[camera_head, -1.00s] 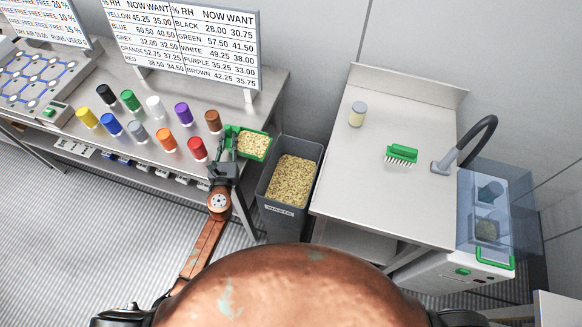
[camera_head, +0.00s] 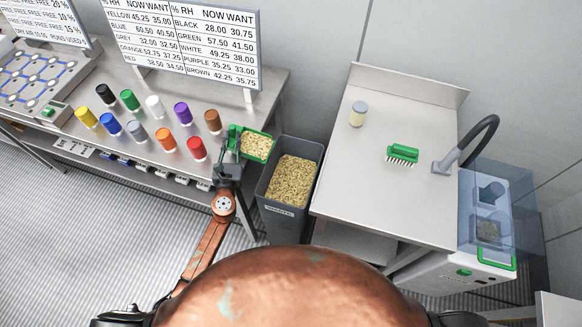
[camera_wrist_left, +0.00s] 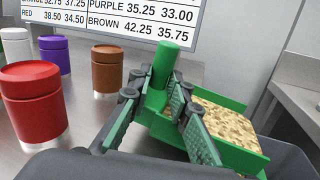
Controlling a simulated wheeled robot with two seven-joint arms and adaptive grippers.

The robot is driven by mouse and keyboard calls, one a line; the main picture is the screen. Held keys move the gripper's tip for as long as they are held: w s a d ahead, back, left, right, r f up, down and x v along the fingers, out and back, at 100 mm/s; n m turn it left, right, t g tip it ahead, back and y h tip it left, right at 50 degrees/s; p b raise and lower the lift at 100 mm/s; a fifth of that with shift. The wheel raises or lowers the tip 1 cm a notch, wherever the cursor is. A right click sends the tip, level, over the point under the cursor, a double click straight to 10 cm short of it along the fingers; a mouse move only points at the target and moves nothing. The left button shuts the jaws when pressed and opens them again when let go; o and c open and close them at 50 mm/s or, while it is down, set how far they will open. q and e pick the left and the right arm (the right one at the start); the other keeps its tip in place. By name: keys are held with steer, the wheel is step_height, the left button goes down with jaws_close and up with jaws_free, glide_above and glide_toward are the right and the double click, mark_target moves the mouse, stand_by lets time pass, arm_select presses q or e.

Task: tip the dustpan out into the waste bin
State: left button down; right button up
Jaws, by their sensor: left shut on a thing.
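The green dustpan (camera_head: 256,146) holds a layer of pale flakes and sits beside the waste bin's upper left rim. My left gripper (camera_head: 234,155) is shut on the dustpan's green handle. In the left wrist view the fingers (camera_wrist_left: 168,108) close around the upright handle, and the dustpan (camera_wrist_left: 232,150) looks close to level with flakes in it. The grey waste bin (camera_head: 283,221) stands between the two tables, nearly full of similar flakes. Part of the bin's rim also shows in the left wrist view (camera_wrist_left: 290,158). My right gripper is not in view.
Several coloured drums, including a red one (camera_head: 197,148) and a brown one (camera_head: 212,121), stand on the left table close to my left gripper. The right table (camera_head: 350,190) carries a green brush (camera_head: 403,153), a jar (camera_head: 357,113) and a hose nozzle (camera_head: 447,165).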

mark_target(256, 153)
arm_select(q)
steer(key=shift+s+d+r+m+t+b, duration=0.15)
steer(key=shift+d+m+b, duration=0.05)
steer(key=shift+d+m, duration=0.3)
steer(key=shift+s+d+r+m+t+b, duration=0.1)
steer(key=shift+s+d+r+m+b, duration=0.1)
steer(key=shift+d+m, duration=0.25)
steer(key=shift+s+d+r+m+t+b, duration=0.2)
steer(key=shift+d+m, duration=0.15)
steer(key=shift+d, duration=0.25)
steer(key=shift+s+d+m+h+b, duration=0.15)
steer(key=shift+s+d+m+b, duration=0.1)
steer(key=shift+d+m, duration=0.3)
steer(key=shift+s+d+m+h+b, duration=0.1)
steer(key=shift+d+m+h+b, duration=0.2)
steer(key=shift+d, duration=0.35)
steer(key=shift+s+d+f+m+t+b, duration=0.2)
steer(key=shift+d+f+m+b, duration=0.1)
steer(key=shift+d+m+b, duration=0.2)
steer(key=shift+s+d+f+m+t+b, duration=0.15)
steer(key=shift+d+f+m+b, duration=0.1)
steer(key=shift+d+m+b, duration=0.25)
steer(key=shift+s+d+f+h, duration=0.1)
steer(key=shift+d+h, duration=0.15)
steer(key=shift+d, duration=0.05)
steer(key=shift+d+m, duration=0.2)
steer(key=shift+m, duration=0.05)
